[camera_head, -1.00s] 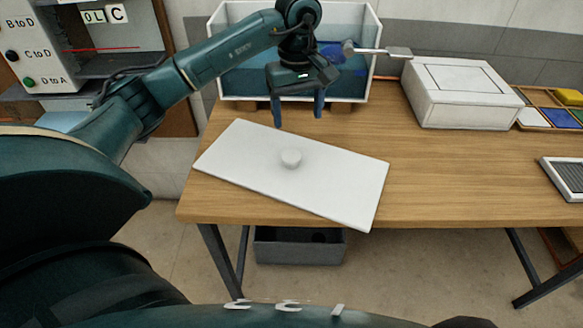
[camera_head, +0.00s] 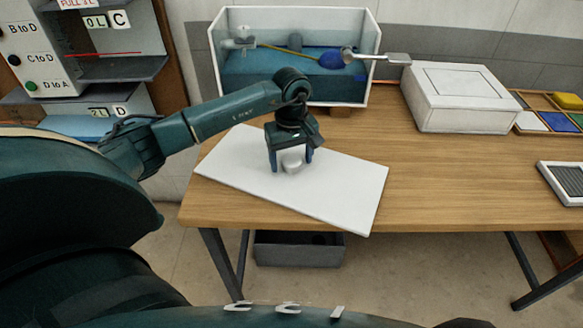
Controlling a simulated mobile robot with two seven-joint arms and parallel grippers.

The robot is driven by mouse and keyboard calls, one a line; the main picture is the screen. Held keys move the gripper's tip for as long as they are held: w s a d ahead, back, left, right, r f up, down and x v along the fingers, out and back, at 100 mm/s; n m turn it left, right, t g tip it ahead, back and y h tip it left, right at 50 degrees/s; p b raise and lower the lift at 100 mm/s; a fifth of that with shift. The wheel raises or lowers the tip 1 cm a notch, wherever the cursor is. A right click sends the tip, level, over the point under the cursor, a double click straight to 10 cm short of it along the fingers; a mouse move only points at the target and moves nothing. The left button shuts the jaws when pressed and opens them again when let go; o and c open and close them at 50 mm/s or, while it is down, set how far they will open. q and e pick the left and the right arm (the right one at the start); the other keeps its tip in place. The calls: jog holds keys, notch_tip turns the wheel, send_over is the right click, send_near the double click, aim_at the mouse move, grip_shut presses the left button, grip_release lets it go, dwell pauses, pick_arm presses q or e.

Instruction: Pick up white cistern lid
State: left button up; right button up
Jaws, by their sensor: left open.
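The white cistern lid (camera_head: 335,193) is a flat rectangular slab with a round knob (camera_head: 292,163) on top. It lies flat and slanted on the left part of the wooden table, its near right corner at the front edge. My left gripper (camera_head: 290,166) points down over the lid with its fingers open, one on each side of the knob. Whether the fingers touch the knob or lid cannot be told. My right gripper is not in view.
An open cistern tank (camera_head: 290,98) with blue inside and a float stands behind the lid. A white box (camera_head: 462,98), a tray of coloured pieces (camera_head: 548,112) and a grilled white unit (camera_head: 564,182) are at right. The table between is clear. A grey bin (camera_head: 298,248) sits below.

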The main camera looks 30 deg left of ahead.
pick_arm(q)
jog(key=shift+f, duration=0.1)
jog(key=c, duration=1.4)
